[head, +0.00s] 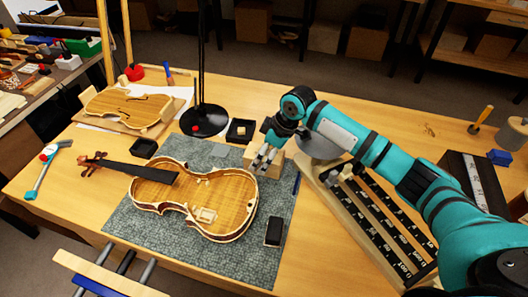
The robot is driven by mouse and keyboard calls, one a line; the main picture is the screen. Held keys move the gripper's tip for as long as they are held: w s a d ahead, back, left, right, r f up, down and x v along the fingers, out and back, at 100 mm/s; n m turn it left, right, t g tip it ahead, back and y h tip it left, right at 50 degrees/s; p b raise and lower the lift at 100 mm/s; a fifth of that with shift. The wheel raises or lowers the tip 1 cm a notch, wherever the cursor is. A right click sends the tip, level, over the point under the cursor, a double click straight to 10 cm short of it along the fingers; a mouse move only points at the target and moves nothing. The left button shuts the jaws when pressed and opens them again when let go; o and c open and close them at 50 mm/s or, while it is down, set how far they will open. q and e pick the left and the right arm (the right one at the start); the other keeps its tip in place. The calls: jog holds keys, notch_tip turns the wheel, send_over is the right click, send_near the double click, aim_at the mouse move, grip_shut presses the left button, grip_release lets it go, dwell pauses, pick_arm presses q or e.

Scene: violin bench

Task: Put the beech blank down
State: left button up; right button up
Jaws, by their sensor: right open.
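A pale wooden block, which looks like the beech blank (278,167), rests at the top right edge of the grey-green mat (150,250), near the violin's lower end. My right gripper (262,167) reaches down from the right, with its fingers spread at the block. The fingers and wrist hide part of the block, and I cannot tell whether they touch it. My left gripper is out of view.
An open violin body (225,190) lies on the mat, with a dark sanding block (273,232) near it. A black lamp base (203,122) and small black tray (241,130) stand behind. A slotted rack (375,225) lies right. Bare bench shows at front right.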

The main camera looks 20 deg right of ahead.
jog(key=v, duration=1.2)
jog(key=shift+d+r, duration=0.15)
jog(key=shift+r, duration=0.1)
